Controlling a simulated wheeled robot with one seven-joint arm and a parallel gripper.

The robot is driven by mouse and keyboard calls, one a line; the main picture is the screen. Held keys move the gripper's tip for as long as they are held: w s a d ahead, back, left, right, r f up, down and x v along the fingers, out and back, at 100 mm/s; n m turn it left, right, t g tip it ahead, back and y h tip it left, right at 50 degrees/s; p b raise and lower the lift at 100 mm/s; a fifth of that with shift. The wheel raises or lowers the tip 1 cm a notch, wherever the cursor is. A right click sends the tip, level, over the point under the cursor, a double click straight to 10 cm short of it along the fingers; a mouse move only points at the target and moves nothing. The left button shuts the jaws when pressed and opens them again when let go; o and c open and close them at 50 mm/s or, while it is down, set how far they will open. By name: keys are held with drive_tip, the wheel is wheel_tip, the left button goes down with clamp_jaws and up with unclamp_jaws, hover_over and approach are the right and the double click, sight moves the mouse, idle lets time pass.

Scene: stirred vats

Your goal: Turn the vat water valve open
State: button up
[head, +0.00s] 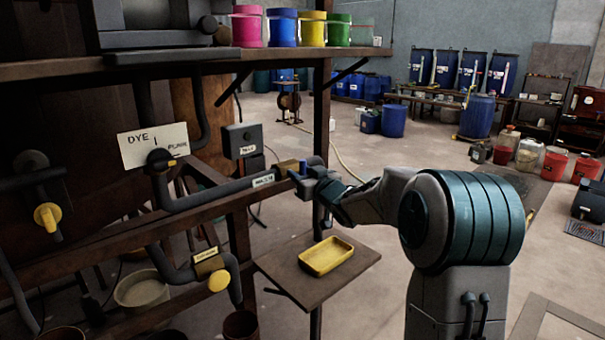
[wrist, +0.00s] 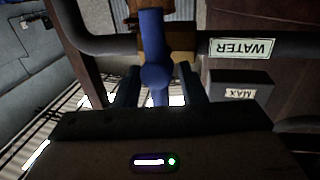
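The water valve has a blue lever handle (wrist: 153,45) with a round knob on a brass body (wrist: 182,42). In the wrist view the handle lies across the dark pipe, not along it. In the head view the valve (head: 303,169) sits at the pipe's right end, partly hidden by my gripper. A "WATER" label (wrist: 244,48) is beside it, upside down in the wrist view; it also shows in the head view (head: 263,180). My gripper (wrist: 157,88) is open, one finger on each side of the handle, with gaps showing between.
A "MAX" box (wrist: 240,92) is close beside the gripper. A yellow-handled valve (head: 218,280) is lower on the rack, and another (head: 46,217) is at the left. A yellow tray (head: 326,256) rests on a small shelf below my gripper. Open floor lies behind.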

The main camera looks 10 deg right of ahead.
clamp_jaws()
